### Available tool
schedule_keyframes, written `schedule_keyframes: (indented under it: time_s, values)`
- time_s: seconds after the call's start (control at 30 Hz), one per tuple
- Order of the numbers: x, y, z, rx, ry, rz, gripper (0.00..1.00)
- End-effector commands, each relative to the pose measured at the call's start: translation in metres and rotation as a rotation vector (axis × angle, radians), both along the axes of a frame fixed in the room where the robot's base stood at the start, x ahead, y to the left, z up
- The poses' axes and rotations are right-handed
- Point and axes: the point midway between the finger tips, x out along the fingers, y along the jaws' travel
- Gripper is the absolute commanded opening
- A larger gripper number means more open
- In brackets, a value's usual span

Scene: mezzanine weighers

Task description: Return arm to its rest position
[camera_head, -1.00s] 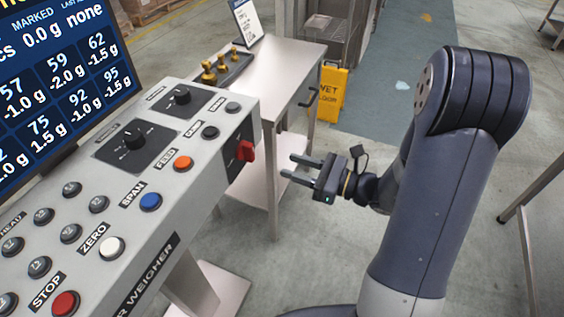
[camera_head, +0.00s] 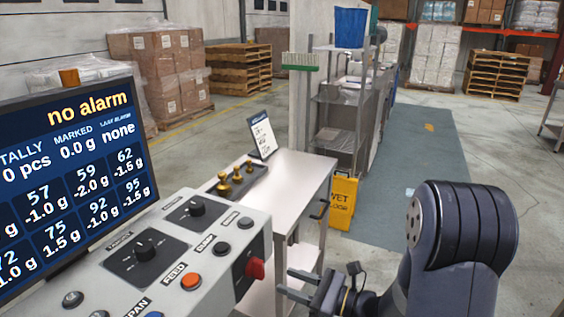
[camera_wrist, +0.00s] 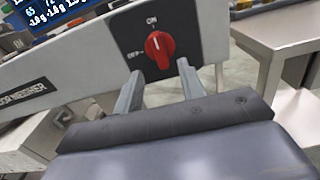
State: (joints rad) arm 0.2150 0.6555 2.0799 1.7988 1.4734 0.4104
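My gripper (camera_head: 290,283) is at the lower middle of the head view, just right of the control panel. Its two fingers are apart with nothing between them. In the wrist view the open fingers (camera_wrist: 162,90) point toward the panel's end face, with the red rotary switch (camera_wrist: 157,50) seen between and beyond them. The switch handle stands upright, toward the ON mark. The switch also shows in the head view (camera_head: 255,268), left of the fingers, with a visible gap. My arm rises at the lower right of the head view.
The control panel (camera_head: 225,225) carries knobs and buttons. The screen (camera_head: 75,165) reads "no alarm". A steel table (camera_head: 300,185) holds brass weights (camera_head: 237,177) and a sign. A yellow wet-floor sign (camera_head: 342,203) stands behind it. Open floor lies beyond, with pallets further back.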

Motion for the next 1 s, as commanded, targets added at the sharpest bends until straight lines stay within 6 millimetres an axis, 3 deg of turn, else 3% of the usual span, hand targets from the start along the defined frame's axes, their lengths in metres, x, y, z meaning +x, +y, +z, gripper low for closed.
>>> schedule_keyframes:
  time_s: [0.2,0.43,1.0]
  values:
    - [0.014,0.031,0.001,0.000,-0.001,0.005,0.38]
    - [0.025,0.052,0.000,0.000,0.000,0.002,0.38]
    - [0.028,0.056,0.000,-0.003,-0.008,-0.001,0.38]
